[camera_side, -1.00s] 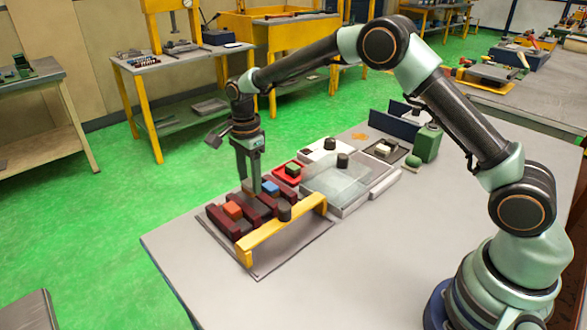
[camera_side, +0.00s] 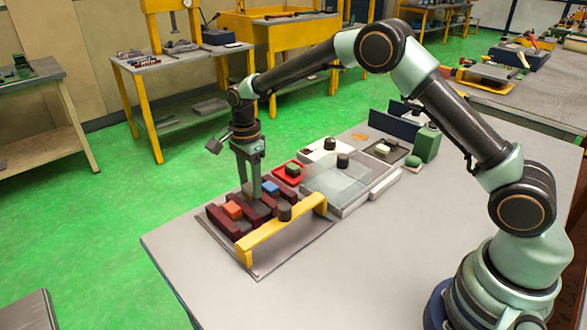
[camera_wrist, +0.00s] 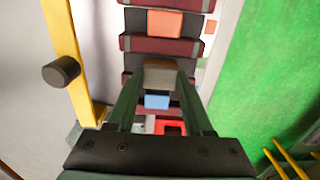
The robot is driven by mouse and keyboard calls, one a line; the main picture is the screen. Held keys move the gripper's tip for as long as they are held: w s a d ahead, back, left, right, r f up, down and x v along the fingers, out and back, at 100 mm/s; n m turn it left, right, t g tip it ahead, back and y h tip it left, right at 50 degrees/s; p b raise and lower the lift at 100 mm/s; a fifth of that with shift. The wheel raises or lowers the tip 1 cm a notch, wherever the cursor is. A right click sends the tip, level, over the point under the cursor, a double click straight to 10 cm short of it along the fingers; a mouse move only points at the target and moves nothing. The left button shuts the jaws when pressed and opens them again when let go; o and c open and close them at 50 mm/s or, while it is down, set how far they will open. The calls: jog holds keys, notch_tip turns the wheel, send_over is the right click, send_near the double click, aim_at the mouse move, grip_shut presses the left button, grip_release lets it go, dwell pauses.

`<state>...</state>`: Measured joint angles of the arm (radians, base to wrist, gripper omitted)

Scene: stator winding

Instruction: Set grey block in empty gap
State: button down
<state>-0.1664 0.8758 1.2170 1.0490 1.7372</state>
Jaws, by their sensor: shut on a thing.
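My gripper (camera_side: 256,193) points down over the middle of the slotted fixture, between the orange block (camera_side: 233,210) and the blue block (camera_side: 269,187). In the wrist view, my gripper (camera_wrist: 160,82) is shut on a grey block (camera_wrist: 160,77). The block lies between the orange block (camera_wrist: 165,22) and the blue block (camera_wrist: 157,102), in line with the middle gap. Dark red bars (camera_wrist: 160,45) separate the slots. The fingers hide the sides of the block, and I cannot tell whether it touches the slot floor.
A yellow rail (camera_side: 270,238) with a dark knob (camera_side: 285,213) runs along the fixture's near side. A clear-lidded box (camera_side: 338,184) is to the right. The table front is clear.

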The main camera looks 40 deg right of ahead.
aim_at(251, 186)
jog(key=shift+f, duration=0.75)
dwell(0.6)
dwell(0.3)
grip_release()
jog(key=shift+r, duration=3.5)
